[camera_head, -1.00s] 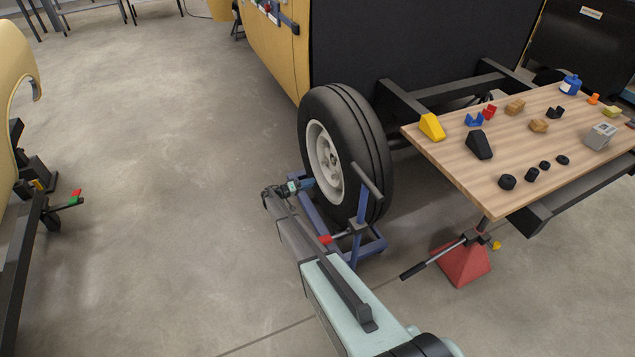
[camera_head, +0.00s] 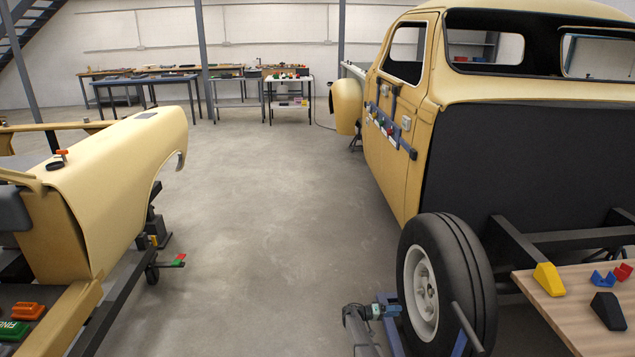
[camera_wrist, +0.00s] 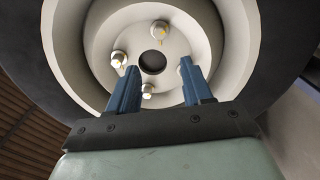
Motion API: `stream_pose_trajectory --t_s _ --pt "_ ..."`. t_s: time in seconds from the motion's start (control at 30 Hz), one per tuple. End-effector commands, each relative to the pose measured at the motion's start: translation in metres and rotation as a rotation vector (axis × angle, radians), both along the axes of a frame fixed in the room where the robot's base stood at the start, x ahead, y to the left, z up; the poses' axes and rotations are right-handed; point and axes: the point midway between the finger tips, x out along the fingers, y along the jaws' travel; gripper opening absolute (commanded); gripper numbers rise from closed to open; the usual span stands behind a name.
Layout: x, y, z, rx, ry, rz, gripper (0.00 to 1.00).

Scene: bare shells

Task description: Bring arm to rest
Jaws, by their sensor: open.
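My gripper (camera_wrist: 160,88) is open in the wrist view, its two blue fingers apart with nothing between them. Behind the fingers is the pale wheel hub (camera_wrist: 190,45) with a dark centre hole and several lug nuts around it. I cannot tell whether the fingertips touch the hub. In the head view my gripper (camera_head: 378,312) shows at the bottom, just left of the wheel (camera_head: 447,275). Most of my arm is below the picture there. The wheel stands upright at the rear of the yellow truck cab (camera_head: 402,130), beside a blue wheel stand (camera_head: 390,330).
A wooden table (camera_head: 575,315) with a yellow wedge (camera_head: 549,279), a black wedge (camera_head: 608,311) and blue and red pieces is at the lower right. A yellow body shell (camera_head: 115,185) stands at left. Workbenches (camera_head: 150,78) line the back wall. The middle floor (camera_head: 260,220) is clear.

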Motion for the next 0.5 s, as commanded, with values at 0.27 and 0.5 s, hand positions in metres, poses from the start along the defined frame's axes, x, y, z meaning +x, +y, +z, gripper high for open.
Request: stream_pose_trajectory --t_s 0.27,0.5 --pt "0.0 0.0 -0.013 0.066 0.211 0.01 0.5" --pt "-0.025 0.007 -0.04 0.255 0.39 -0.006 0.5"
